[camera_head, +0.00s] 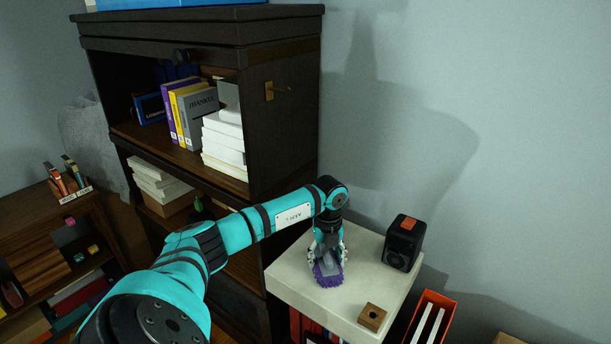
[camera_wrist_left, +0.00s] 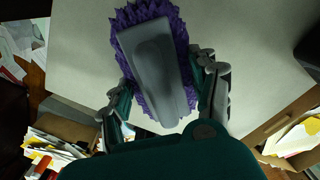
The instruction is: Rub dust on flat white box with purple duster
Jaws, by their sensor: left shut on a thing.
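A purple duster (camera_head: 328,277) with a grey back is held in my left gripper (camera_head: 327,256), low at the top of the flat white box (camera_head: 297,283). The left wrist view shows the duster (camera_wrist_left: 154,70) between the two fingers of my left gripper (camera_wrist_left: 165,95), its grey back toward the camera and purple bristles around the edges. Whether the bristles touch the pale surface (camera_wrist_left: 240,60) is hard to tell. No dust can be made out on it. My right gripper is out of view.
A black speaker-like box (camera_head: 403,243) and a small wooden block (camera_head: 372,316) stand on the white surface, right of the duster. A dark bookcase (camera_head: 285,130) with books rises behind on the left. A red-orange container (camera_head: 432,312) stands at the lower right.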

